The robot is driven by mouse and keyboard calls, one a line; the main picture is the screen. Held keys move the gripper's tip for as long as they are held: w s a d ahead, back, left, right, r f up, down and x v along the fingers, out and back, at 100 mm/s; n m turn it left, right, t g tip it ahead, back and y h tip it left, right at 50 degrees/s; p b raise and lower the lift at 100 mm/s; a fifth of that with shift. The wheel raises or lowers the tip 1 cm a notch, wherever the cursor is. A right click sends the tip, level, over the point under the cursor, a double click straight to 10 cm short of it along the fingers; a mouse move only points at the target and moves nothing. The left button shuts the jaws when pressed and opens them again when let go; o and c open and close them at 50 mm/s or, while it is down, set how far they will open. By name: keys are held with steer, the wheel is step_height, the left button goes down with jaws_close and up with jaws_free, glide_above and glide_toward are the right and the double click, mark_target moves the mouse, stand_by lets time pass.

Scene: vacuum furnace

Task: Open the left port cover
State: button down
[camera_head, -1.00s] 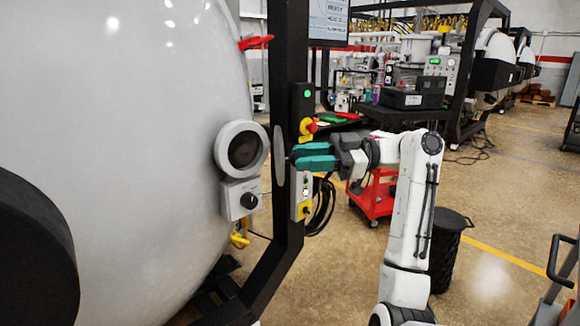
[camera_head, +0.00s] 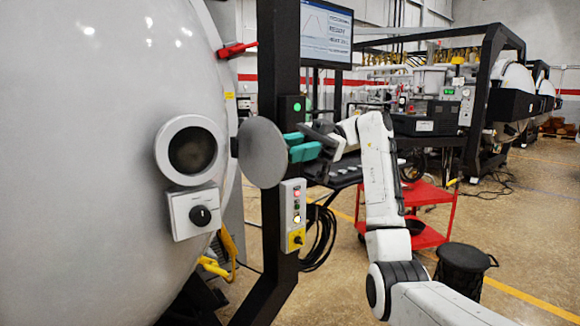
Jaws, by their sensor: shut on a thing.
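The left port (camera_head: 192,150) is a round dark window in a grey ring on the white furnace vessel. Its cover (camera_head: 262,153) is a grey disc on a hinge at the right side of the ring. The cover stands swung out, apart from the window, and shows much of its face. My gripper (camera_head: 291,147), with teal fingers, is at the right edge of the cover and is shut on it. The cover hides the tips of the fingers in part.
A box with a black knob (camera_head: 200,213) sits below the port. A black frame post (camera_head: 277,220) with a button panel (camera_head: 293,212) stands behind the cover. A monitor (camera_head: 326,33) hangs above. A red cart (camera_head: 432,212) and black bin (camera_head: 462,268) stand at right on open floor.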

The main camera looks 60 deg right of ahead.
steer(key=shift+d+f+n+g+b, duration=0.1)
steer(key=shift+d+n+g+b, duration=0.2)
steer(key=shift+g+b, duration=0.15)
steer(key=shift+w, duration=0.1)
steer(key=c, duration=0.8)
jaws_free()
steer(key=shift+s+d+b, duration=0.2)
steer(key=shift+d, duration=1.05)
steer(key=shift+s+d+b, duration=0.2)
steer(key=shift+d+b, duration=0.05)
steer(key=shift+d, duration=0.95)
steer(key=shift+s+d+b, duration=0.2)
steer(key=shift+d, duration=1.05)
